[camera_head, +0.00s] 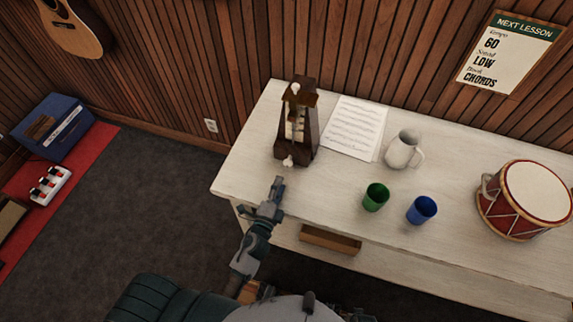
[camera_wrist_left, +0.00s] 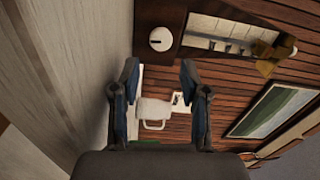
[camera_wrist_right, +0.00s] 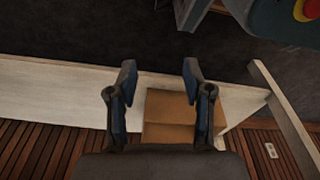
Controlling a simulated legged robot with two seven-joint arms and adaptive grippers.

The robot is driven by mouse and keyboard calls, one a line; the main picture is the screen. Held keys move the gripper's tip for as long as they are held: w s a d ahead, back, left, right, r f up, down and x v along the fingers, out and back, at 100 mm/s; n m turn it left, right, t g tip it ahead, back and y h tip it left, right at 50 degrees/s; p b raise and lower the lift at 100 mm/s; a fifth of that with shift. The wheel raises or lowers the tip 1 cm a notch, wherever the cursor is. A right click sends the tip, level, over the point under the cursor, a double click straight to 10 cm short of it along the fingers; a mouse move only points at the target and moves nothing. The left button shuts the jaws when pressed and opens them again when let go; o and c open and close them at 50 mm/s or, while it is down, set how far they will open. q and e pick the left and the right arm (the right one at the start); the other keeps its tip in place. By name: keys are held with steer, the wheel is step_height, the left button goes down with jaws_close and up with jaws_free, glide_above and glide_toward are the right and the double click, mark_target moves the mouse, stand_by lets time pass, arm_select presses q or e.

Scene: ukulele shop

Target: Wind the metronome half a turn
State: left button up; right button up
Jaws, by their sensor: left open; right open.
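The dark wooden metronome (camera_head: 312,134) stands upright near the left end of the white table, with a pale winding key (camera_head: 288,161) low on its near side. In the left wrist view the metronome's dark body (camera_wrist_left: 195,14) is at the top, with the round white key (camera_wrist_left: 161,39) just beyond my fingertips. My left gripper (camera_head: 278,183) is open and empty, just in front of the key and apart from it; its spread fingers (camera_wrist_left: 159,70) line up with the key. My right gripper (camera_wrist_right: 158,72) is open and empty in its wrist view; I cannot make it out in the head view.
On the table (camera_head: 345,186) are sheet music (camera_head: 356,128), a white jug (camera_head: 401,151), a green cup (camera_head: 376,197), a blue cup (camera_head: 422,211) and a drum (camera_head: 526,200). The table's left front area is clear.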

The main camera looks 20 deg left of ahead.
mark_target(287, 165)
arm_select(q)
steer(key=w, duration=0.8)
steer(key=shift+w+d, duration=0.1)
steer(key=shift+w, duration=0.25)
arm_select(e)
steer(key=shift+s+f, duration=0.25)
steer(key=shift+f, duration=0.2)
arm_select(q)
jaws_close()
steer(key=shift+m, duration=0.6)
steer(key=shift+s+f, duration=0.1)
jaws_free()
arm_select(e)
steer(key=shift+s+f, duration=0.25)
steer(key=shift+s, duration=0.05)
